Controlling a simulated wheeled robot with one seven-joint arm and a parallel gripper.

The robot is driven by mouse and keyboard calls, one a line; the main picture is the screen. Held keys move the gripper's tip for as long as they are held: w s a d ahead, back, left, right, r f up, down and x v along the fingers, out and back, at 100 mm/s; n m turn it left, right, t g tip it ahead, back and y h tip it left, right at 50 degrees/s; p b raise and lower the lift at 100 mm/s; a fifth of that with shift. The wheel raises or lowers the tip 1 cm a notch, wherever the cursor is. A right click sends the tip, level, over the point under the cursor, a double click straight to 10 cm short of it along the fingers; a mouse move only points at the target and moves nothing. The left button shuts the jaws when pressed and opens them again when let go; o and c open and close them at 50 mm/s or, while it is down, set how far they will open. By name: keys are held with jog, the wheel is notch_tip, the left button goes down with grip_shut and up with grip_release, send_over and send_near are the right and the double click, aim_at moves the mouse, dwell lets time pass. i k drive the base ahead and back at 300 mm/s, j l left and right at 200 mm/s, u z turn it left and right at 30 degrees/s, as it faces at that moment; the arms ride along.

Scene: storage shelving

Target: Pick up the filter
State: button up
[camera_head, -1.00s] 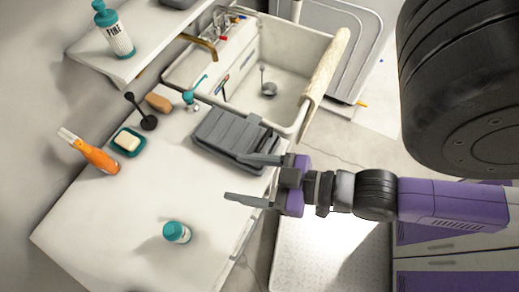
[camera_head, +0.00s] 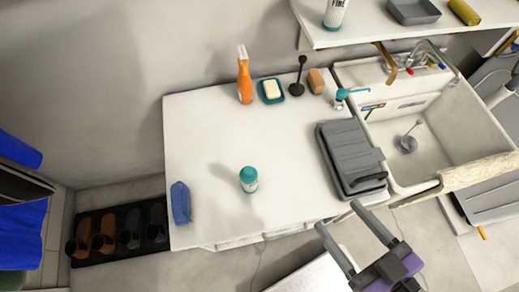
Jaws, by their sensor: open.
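I cannot tell for sure which thing is the filter. On the white counter, a dark grey ridged box (camera_head: 350,155) lies beside the sink. A small blue packet-like thing (camera_head: 180,203) lies at the counter's left front edge. My gripper (camera_head: 340,215) is open and empty, at the lower right. In the picture its fingertips are just below the grey box, by the counter's front edge, with no visible contact.
Along the counter's back stand an orange spray bottle (camera_head: 245,78), a soap dish (camera_head: 271,91), a black plunger-like thing (camera_head: 297,85) and a brown block (camera_head: 316,80). A white sink (camera_head: 450,125) is at right, under a shelf (camera_head: 380,28). Shoes stand on a mat (camera_head: 85,262) at left.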

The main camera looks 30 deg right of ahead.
aim_at(249, 176)
jog(key=k+j, duration=0.45)
jog(key=j, duration=1.2)
jog(key=k, duration=0.05)
